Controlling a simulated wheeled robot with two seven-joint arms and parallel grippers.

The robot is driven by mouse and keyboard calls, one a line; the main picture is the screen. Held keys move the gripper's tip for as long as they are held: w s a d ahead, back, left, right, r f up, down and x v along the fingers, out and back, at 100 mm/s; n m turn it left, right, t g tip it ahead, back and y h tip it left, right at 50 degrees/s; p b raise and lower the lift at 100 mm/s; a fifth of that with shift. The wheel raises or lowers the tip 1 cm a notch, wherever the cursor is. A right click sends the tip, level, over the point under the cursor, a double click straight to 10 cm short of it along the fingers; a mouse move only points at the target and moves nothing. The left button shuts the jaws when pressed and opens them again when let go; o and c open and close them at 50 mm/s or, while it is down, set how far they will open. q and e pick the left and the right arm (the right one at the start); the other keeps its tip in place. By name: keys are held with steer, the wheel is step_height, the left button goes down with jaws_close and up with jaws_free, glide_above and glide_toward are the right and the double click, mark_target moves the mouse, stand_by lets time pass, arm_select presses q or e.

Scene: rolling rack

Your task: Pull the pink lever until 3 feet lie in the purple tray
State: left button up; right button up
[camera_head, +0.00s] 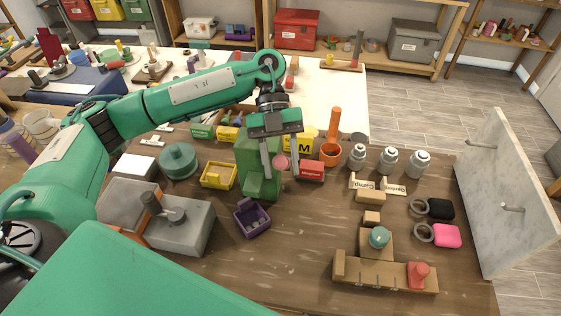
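A green dispenser (246,152) stands on the brown workbench, with a spout at its lower front. The round pink lever (281,162) shows at its right side. My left gripper (280,174) points down there with its fingers apart, one on either side of the lever in the picture; I cannot tell whether they touch it. The purple tray (252,230) sits on the bench in front of the spout. Small greyish pieces, seemingly feet, lie in it; their number is hard to make out. My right gripper is not in view.
A yellow bin (219,175) and green round block (178,160) are left of the dispenser. A grey block (181,228) stands left of the tray.

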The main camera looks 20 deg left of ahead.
arm_select(q)
steer(key=shift+o, duration=0.4)
steer(key=shift+w+a+r, duration=0.1)
steer(key=shift+w, duration=0.1)
steer(key=b+v, duration=0.3)
steer(key=v, duration=0.8)
steer(key=shift+w+a+r, duration=0.15)
steer(key=shift+w+r, duration=0.05)
steer(key=shift+w, duration=0.05)
steer(key=shift+v, duration=0.8)
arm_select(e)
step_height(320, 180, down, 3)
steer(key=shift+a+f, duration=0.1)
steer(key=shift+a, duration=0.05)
arm_select(q)
steer(key=shift+s, duration=0.1)
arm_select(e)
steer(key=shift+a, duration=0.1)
